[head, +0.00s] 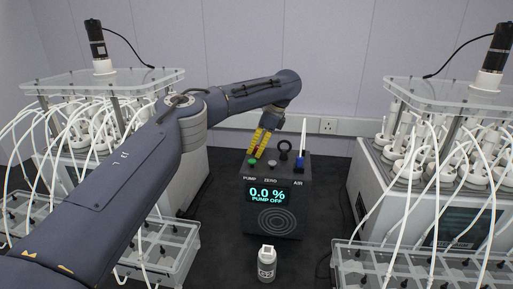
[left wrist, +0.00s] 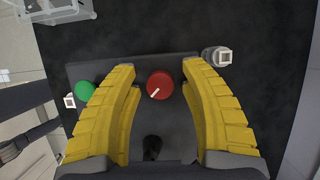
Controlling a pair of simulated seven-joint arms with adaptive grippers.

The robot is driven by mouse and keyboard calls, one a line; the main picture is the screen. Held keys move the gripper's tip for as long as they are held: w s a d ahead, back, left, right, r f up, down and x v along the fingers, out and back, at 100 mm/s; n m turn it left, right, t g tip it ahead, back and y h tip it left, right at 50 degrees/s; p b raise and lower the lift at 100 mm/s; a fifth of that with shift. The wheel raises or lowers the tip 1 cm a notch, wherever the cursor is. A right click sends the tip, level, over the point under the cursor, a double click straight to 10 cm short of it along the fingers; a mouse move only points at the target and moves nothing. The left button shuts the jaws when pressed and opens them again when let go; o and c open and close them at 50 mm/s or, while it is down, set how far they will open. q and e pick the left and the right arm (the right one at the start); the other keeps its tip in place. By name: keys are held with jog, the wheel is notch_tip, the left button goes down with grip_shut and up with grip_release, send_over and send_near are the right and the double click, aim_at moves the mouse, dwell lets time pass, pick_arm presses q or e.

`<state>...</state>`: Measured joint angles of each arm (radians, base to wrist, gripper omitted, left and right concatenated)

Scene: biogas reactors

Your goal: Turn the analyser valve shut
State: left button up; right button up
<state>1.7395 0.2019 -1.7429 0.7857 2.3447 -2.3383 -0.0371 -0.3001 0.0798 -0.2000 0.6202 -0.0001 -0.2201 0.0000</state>
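The analyser (head: 270,208) is a dark box in the middle of the head view. Its display reads 0.0 % and PUMP OFF. In the left wrist view a round red knob (left wrist: 159,84) with a white pointer line sits on the dark box; I take it as the analyser valve. The pointer slants to the lower left. My left gripper (head: 259,144) reaches down over the box's back left. Its yellow fingers (left wrist: 160,82) are open, one on each side of the red knob, with gaps between. In the head view I cannot make out the red knob clearly. My right gripper is out of view.
A green button (left wrist: 84,92) lies beside the left finger. A black ring-shaped part (head: 285,149) and a blue part (head: 299,164) stand on the analyser. A small bottle (head: 266,264) stands in front. Reactor racks with white tubes flank both sides.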

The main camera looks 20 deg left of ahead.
pick_arm(q)
jog(key=shift+o, duration=0.4)
jog(key=shift+d, duration=0.1)
jog(key=shift+r, duration=0.1)
jog(key=shift+d+r, duration=0.15)
jog(key=shift+r, duration=0.05)
jog(key=v, duration=1.1)
jog(key=shift+r, duration=0.2)
